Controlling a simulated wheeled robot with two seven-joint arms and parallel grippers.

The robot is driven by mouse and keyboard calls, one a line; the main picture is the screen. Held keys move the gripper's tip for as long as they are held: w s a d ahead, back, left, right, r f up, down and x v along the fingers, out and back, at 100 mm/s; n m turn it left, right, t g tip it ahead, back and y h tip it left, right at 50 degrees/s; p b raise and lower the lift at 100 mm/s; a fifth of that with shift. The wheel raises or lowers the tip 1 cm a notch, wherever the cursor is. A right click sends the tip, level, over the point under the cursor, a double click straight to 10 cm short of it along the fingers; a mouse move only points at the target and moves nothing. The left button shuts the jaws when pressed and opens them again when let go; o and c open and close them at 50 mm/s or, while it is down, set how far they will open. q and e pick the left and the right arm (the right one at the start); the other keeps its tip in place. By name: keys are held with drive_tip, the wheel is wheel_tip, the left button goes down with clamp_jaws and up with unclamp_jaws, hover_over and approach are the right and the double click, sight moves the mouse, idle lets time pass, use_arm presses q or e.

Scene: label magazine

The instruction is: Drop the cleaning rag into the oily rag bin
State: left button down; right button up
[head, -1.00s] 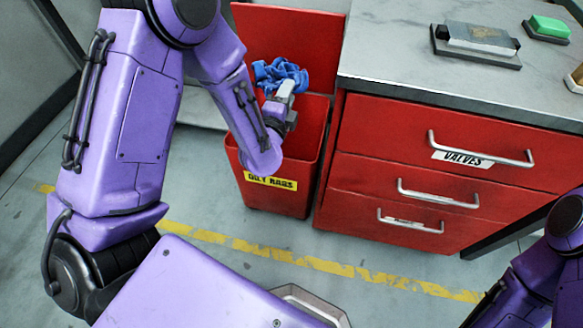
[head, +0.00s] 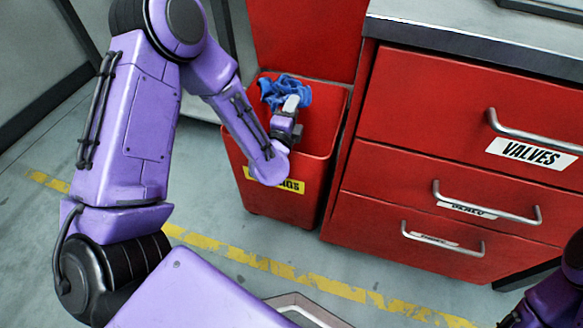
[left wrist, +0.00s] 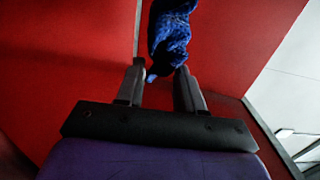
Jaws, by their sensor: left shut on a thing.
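The blue cleaning rag (head: 284,90) is crumpled and hangs in my left gripper (head: 291,106) over the open mouth of the oily rag bin (head: 327,141). The bin is red, with its red lid (head: 305,38) standing open behind it. A yellow label (head: 257,184) on its front is partly hidden by my left arm. In the left wrist view, the rag (left wrist: 170,38) shows between and beyond the fingertips of the left gripper (left wrist: 160,72), with red surfaces around it. The right gripper is not visible; only part of my right arm shows at the lower right.
A red drawer cabinet (head: 400,160) with a grey top (head: 480,30) stands close to the right of the bin. Its top drawer is labelled VALVES (head: 531,150). A worn yellow line (head: 300,278) crosses the grey floor in front.

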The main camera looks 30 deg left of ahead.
use_arm(q)
drive_tip(key=shift+r, duration=0.1)
drive_tip(key=c, duration=0.6)
unclamp_jaws()
drive_tip(key=v, duration=1)
drive_tip(key=shift+s+p, duration=0.35)
